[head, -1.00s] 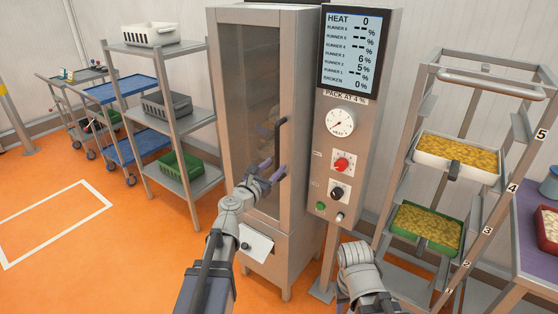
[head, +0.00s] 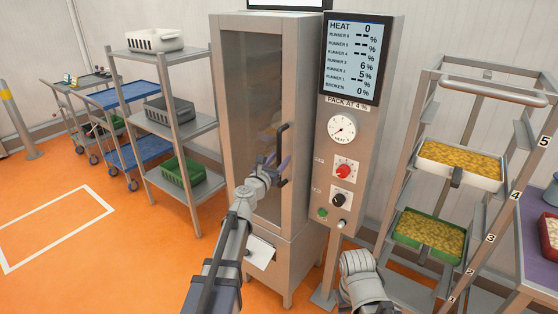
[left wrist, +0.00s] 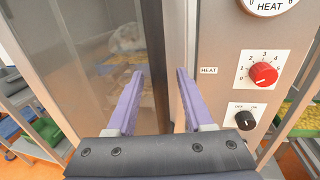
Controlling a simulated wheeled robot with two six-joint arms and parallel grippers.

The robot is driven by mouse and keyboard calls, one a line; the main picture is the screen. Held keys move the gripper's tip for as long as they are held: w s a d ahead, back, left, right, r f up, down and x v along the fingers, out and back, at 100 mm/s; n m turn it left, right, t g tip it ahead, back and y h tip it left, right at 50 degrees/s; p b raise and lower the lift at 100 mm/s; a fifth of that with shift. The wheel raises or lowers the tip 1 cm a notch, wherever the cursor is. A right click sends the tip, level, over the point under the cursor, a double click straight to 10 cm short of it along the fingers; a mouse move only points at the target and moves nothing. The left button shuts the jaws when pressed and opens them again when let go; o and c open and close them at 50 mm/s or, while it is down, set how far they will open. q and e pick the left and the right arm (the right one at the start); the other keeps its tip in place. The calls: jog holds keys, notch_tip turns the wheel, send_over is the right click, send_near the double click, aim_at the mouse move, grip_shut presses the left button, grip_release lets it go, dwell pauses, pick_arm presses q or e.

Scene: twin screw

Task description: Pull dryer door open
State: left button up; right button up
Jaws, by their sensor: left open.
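The dryer's tall glass door (head: 250,110) looks shut in its steel frame. Its dark upright bar handle (head: 282,143) is on the door's right side in the head view. My left gripper (head: 278,168) is open at the handle's lower end; I cannot tell whether the bar lies between the fingers. In the left wrist view, the purple fingers of the left gripper (left wrist: 157,92) are spread in front of the door glass and its right frame, with nothing visibly held.
The control panel (head: 338,225) with red knob (head: 345,171) and dial stands just right of the door. A rack (head: 411,165) with trays of yellow pieces is further right. Shelves (head: 196,125) with bins stand left. Orange floor (head: 140,260) is clear front left.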

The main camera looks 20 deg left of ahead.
pick_arm(q)
jog(key=shift+w, duration=0.1)
grip_shut()
dwell(0.3)
dwell(1.1)
